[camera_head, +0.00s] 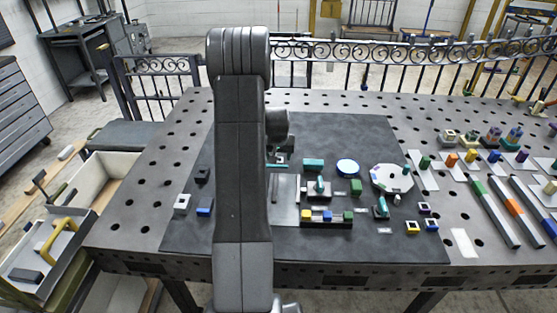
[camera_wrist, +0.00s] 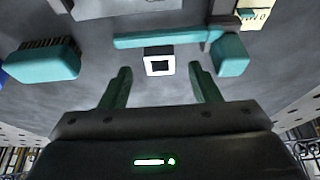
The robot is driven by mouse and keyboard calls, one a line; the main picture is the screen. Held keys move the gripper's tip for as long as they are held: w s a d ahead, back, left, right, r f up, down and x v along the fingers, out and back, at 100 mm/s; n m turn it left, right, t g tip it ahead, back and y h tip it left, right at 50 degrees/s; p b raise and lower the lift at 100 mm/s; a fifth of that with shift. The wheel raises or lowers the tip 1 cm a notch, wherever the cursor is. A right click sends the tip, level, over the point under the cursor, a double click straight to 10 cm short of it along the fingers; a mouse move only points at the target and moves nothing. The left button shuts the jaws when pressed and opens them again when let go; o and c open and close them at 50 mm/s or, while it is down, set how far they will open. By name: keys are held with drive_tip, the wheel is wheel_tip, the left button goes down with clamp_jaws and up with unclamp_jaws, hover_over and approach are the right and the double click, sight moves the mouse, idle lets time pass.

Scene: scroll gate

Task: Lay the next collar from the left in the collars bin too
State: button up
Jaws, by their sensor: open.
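A white square collar (camera_wrist: 148,64) with a dark square hole shows in the wrist view. It appears between the fingertips of my gripper (camera_wrist: 160,71), with a gap on each side. My gripper is open and empty, its two dark green fingers apart. I cannot tell its height above the collar. In the head view my arm hides most of the gripper and what is under it. Another pale square piece with a dark hole (camera_head: 182,203) sits at the mat's left; smaller square ones (camera_head: 424,208) lie at the right. I cannot tell which container is the collars bin.
A teal bar (camera_wrist: 155,40), a teal block (camera_wrist: 231,56) and a teal brush (camera_wrist: 44,62) lie near the collar. Coloured bars (camera_head: 495,212) lie far right.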

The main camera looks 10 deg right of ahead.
drive_tip(key=shift+x, duration=1.05)
drive_tip(key=shift+c, duration=0.3)
drive_tip(key=c, duration=1.1)
drive_tip(key=shift+c, duration=0.2)
